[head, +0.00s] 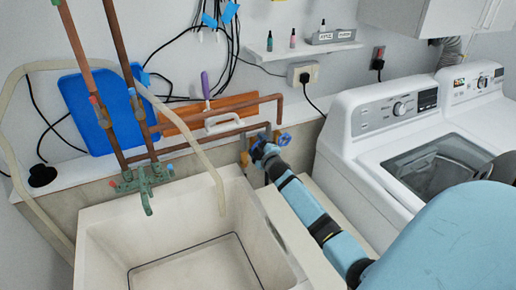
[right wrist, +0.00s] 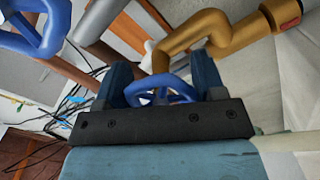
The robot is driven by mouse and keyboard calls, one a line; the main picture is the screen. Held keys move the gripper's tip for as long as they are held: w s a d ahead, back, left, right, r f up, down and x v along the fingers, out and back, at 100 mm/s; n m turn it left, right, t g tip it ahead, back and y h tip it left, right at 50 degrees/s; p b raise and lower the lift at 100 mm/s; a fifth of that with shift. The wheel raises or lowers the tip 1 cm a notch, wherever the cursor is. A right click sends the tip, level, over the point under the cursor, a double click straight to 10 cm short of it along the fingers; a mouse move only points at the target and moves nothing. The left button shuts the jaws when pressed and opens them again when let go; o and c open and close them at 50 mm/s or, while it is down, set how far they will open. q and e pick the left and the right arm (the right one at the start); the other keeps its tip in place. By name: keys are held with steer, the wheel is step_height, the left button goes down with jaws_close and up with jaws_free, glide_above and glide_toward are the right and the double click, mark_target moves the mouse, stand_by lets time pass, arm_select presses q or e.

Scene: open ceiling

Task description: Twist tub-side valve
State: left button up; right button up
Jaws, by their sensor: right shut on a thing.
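Two blue valve handwheels are on the pipes behind the tub's right side. My right gripper (head: 264,152) reaches in from the lower right to the handwheel nearer the tub. In the right wrist view, the fingers of my right gripper (right wrist: 162,82) stand on both sides of that blue handwheel (right wrist: 172,92) and are shut on it. The gripper mostly hides this wheel in the head view. The other blue handwheel (head: 284,139) is free, just right of the gripper; it also shows at the upper left of the right wrist view (right wrist: 42,30). My left gripper is not in view.
The white utility tub (head: 125,232) with a green faucet (head: 147,182) stands left of my arm. A pale hose (head: 188,118) hangs into it. A washing machine (head: 350,150) stands close on the right. A brass-coloured pipe (right wrist: 205,32) passes near the gripper.

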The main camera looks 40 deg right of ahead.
steer(key=n+b, duration=0.1)
steer(key=n, duration=0.5)
steer(key=shift+r+n+b, duration=0.1)
steer(key=shift+n+b, duration=0.2)
steer(key=shift+b, duration=0.05)
steer(key=n, duration=0.2)
steer(key=shift+r+n, duration=0.1)
steer(key=shift+n, duration=0.3)
steer(key=n, duration=0.2)
steer(key=shift+r+n+b, duration=0.1)
steer(key=shift+n+b, duration=0.2)
steer(key=shift+b, duration=0.05)
steer(key=n, duration=0.4)
steer(key=shift+r+n, duration=0.15)
steer(key=shift+n, duration=0.15)
steer(key=n+p, duration=0.1)
steer(key=n, duration=0.1)
steer(key=n+p, duration=0.1)
steer(key=n, duration=0.2)
steer(key=shift+w+a, duration=0.1)
steer(key=shift+a, duration=0.1)
steer(key=shift+n, duration=0.3)
steer(key=o, duration=0.9)
